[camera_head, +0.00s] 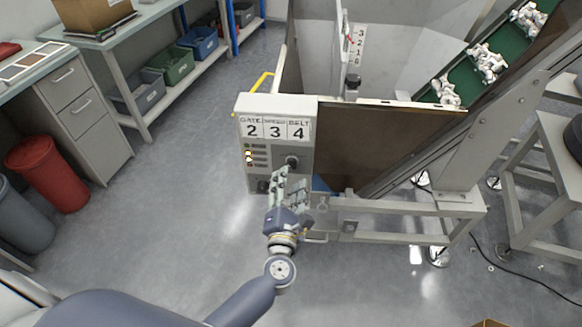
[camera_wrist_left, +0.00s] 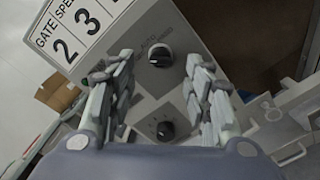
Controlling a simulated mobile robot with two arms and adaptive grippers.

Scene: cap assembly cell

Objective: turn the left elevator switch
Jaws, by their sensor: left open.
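A pale control box (camera_head: 275,135) carries a dark rotary switch (camera_head: 292,161) on its lower right front, below a plate reading 2, 3, 4. In the left wrist view a black knob with a pale pointer (camera_wrist_left: 160,55) sits between the fingertips, with small lettering around it. A second black knob (camera_wrist_left: 165,130) is lower, between the finger bases. Which knob the task means cannot be told. My left gripper (camera_head: 286,180) is open in front of the box; it also shows in the left wrist view (camera_wrist_left: 159,64). No contact with a knob is visible. My right gripper is not in view.
Lit indicators (camera_head: 249,156) sit on the box's left side. A brown-sided hopper (camera_head: 385,145) and a green conveyor (camera_head: 470,70) with white parts stand to the right. A red bin (camera_head: 45,172) and drawers (camera_head: 75,110) stand left. The floor between is clear.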

